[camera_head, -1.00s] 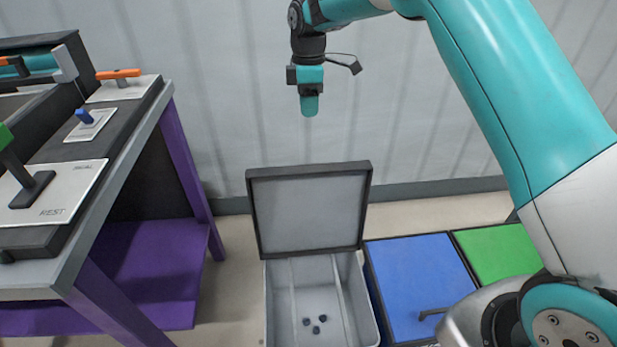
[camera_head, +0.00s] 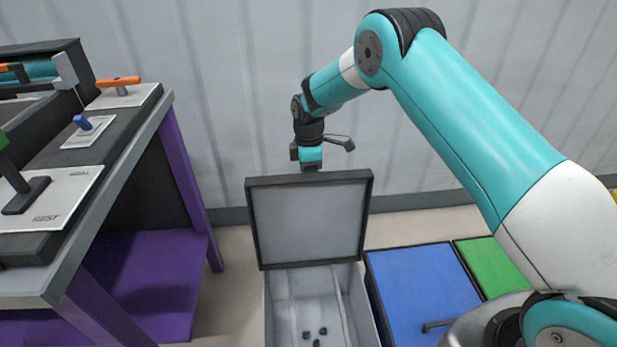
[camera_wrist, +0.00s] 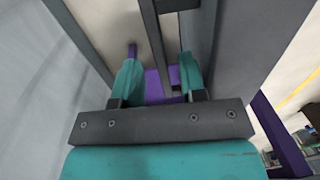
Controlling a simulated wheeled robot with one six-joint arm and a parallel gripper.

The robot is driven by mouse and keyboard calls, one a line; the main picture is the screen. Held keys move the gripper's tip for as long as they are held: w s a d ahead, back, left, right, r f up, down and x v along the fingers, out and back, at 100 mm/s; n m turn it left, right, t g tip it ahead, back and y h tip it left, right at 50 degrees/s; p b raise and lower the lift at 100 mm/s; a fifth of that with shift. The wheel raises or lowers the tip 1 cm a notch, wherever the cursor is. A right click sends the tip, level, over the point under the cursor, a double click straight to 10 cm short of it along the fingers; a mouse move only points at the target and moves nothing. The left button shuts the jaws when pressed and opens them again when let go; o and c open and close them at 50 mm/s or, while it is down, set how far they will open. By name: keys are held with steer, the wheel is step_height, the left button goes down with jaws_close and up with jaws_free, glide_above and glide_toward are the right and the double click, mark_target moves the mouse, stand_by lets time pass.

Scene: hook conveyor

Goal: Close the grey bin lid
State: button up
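The grey bin (camera_head: 277,310) stands on the floor with its lid (camera_head: 307,222) open. The lid is a grey panel with a dark frame, standing roughly upright at the bin's far side. Several small dark pieces (camera_head: 315,335) lie inside. My gripper (camera_head: 311,169) is at the lid's top edge, pointing down, and its fingertips are largely hidden behind the lid. In the wrist view the two teal fingers of my gripper (camera_wrist: 160,75) are apart with a visible gap between them. I cannot tell whether they touch the lid.
A blue-lidded bin (camera_head: 415,290) and a green-lidded bin (camera_head: 495,265) stand shut to the right. A workbench with purple legs and shelf (camera_head: 140,280) stands at the left. A pale corrugated wall (camera_head: 230,100) is behind. Floor shows between bench and grey bin.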

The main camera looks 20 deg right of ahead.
steer(key=shift+f, duration=0.6)
jaws_close()
